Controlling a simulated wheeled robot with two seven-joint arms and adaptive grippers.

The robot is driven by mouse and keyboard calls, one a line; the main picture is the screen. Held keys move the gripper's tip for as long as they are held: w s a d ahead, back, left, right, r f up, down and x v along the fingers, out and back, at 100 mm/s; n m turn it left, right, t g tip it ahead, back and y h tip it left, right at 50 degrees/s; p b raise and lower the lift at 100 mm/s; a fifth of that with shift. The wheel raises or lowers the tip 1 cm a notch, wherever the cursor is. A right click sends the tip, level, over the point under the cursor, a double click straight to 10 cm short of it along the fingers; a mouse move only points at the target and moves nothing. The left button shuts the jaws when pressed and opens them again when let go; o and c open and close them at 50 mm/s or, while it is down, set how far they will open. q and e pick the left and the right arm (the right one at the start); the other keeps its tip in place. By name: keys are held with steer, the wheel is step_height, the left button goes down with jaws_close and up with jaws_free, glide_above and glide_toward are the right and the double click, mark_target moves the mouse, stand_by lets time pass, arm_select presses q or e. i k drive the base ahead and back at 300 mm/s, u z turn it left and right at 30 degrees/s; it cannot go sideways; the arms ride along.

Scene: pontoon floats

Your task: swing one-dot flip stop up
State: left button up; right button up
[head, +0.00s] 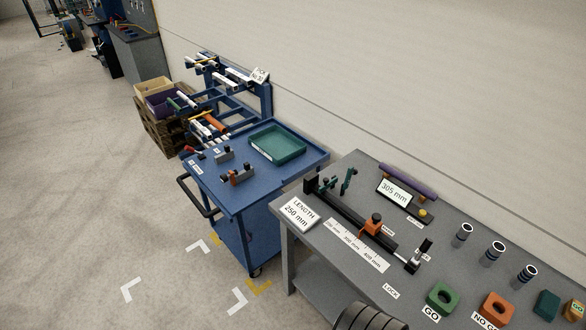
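A dark rail fixture (345,217) runs diagonally across the grey bench. Small dark green upright parts, one (325,186) near the rail's far left end and another (348,180) just behind it, look like flip stops. Dot marks are too small to read, so I cannot tell which is the one-dot stop. An orange block (371,226) sits on the rail's middle, and a black-handled clamp (418,256) stands at its near right end.
A "LENGTH 250 mm" sign (298,213) lies at the bench's left corner. A "305 mm" display (394,191) stands behind the rail. Dark cylinders (495,251) and green (443,297) and orange (496,308) blocks are right. A blue cart (240,196) with a green tray (278,158) adjoins.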

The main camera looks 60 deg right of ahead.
mark_target(327, 183)
steer(key=i, duration=1.4)
steer(key=z, duration=2.85)
